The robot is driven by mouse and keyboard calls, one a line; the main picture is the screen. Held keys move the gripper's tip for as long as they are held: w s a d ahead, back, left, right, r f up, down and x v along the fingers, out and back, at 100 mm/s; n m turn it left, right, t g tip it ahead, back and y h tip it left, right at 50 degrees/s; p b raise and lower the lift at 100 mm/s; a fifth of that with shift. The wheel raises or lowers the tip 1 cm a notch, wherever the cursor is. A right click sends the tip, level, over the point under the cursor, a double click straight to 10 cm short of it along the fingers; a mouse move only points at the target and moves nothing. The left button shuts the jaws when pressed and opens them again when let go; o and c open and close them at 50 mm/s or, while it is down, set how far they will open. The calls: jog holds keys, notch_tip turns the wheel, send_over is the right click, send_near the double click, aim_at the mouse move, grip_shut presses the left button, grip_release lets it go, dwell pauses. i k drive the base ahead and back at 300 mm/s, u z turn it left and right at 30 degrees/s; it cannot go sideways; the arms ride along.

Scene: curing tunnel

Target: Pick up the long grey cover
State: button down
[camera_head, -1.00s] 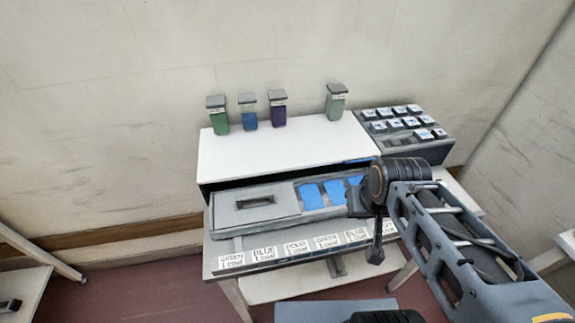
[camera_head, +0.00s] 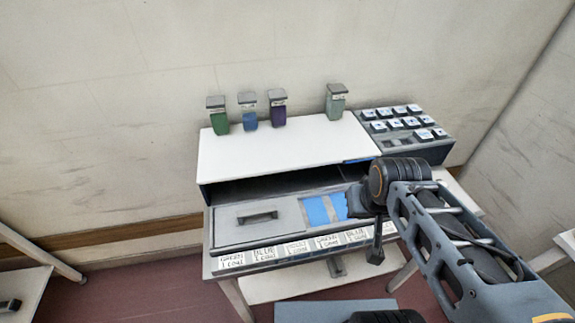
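The grey cover (camera_head: 258,221) is a flat plate with a raised bar handle. It lies over the left part of a shallow grey tray (camera_head: 288,238) in front of the white tunnel box. Bright blue pieces (camera_head: 318,211) lie in the tray just right of the cover. My gripper (camera_head: 358,200) is at the right part of the tray, well to the right of the cover's handle and apart from it. My arm hides its fingertips and the tray's right end, so I cannot tell whether it is open or holds anything.
The white-topped tunnel box (camera_head: 285,150) has a dark open front behind the tray. Several lidded bins (camera_head: 278,109) stand on top. A rack of small labelled blocks (camera_head: 402,130) is at the right. A row of labels (camera_head: 295,247) runs along the table's front edge.

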aim_at(253, 222)
jog(key=u, duration=0.4)
jog(key=k, duration=0.25)
jog(key=u, duration=0.95)
